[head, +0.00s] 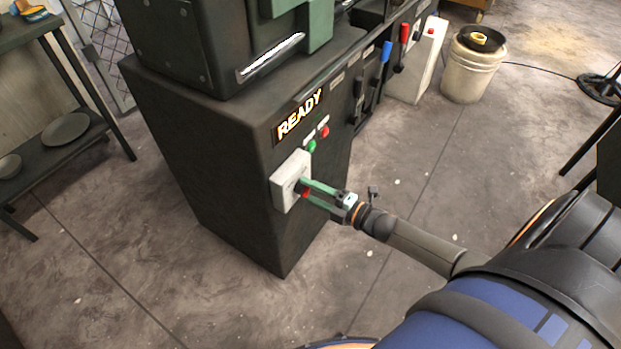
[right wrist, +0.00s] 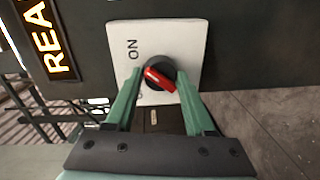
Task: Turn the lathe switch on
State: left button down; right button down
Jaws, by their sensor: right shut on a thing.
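The lathe switch is a black round knob with a red pointer (right wrist: 160,78) on a white plate (right wrist: 186,45) marked ON. In the head view the white plate (head: 287,172) is on the front of the lathe's dark cabinet, below the lit READY sign (head: 299,116). My right gripper (head: 304,188) has its green fingers on both sides of the knob and is shut on it. In the right wrist view the red bar lies slanted between the fingertips, not lined up with ON. A second label is mostly hidden by a finger. My left gripper is out of view.
Green (head: 311,146) and red (head: 325,131) buttons sit just above the plate. Levers with red (head: 404,32) and blue (head: 386,51) handles stick out farther right. A white bucket (head: 472,70) stands at the back right. The floor before the cabinet is clear.

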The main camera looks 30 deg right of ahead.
jog(key=shift+m, duration=0.6)
jog(key=shift+c, duration=1.4)
grip_release()
jog(key=shift+s, duration=0.1)
jog(key=p+v, duration=0.2)
jog(key=v, duration=1)
jog(key=shift+d, duration=0.2)
jog(key=shift+s+r, duration=0.1)
jog(key=shift+s, duration=0.1)
